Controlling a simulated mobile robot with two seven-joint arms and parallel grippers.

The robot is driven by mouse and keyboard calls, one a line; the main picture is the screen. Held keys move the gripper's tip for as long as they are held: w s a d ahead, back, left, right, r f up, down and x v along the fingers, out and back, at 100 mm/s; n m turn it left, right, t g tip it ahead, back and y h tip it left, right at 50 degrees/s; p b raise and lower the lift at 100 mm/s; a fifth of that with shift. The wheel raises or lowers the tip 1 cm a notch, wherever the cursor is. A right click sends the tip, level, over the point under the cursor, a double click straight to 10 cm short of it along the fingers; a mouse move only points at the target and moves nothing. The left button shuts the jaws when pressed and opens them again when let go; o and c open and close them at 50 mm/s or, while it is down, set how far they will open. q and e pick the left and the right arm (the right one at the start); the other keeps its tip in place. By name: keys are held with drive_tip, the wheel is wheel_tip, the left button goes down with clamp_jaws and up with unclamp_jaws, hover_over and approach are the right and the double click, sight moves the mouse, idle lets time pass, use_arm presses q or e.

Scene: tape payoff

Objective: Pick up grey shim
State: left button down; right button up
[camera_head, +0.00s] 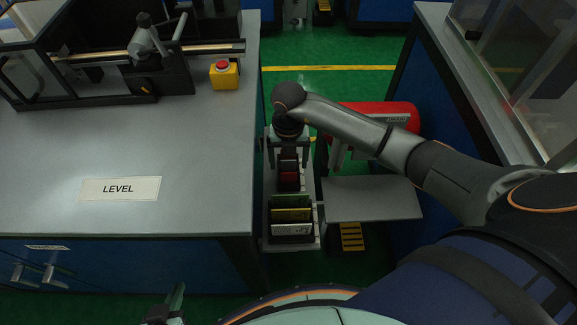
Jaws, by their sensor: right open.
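A narrow grey rack (268,240) holds several upright plates in a row. A pale grey plate (292,230), which looks like the grey shim, stands at the near end, behind a dark slot edge. My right gripper (289,158) points down over the far end of the rack, with its two fingers apart. A dark piece and a red one show between and just below the fingers; I cannot tell whether they touch. My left gripper (166,312) is at the bottom edge, mostly cut off, and its jaws cannot be made out.
Yellow-green plates (291,208) stand just behind the grey one. A workbench (200,215) with a LEVEL label is on the left, with a red button on a yellow box (224,75). A bare grey shelf (372,198) and a red cylinder (385,112) are right of the rack.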

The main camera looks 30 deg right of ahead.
drive_tip(key=shift+f, duration=0.15)
drive_tip(key=shift+c, duration=0.2)
clamp_jaws()
idle(0.4)
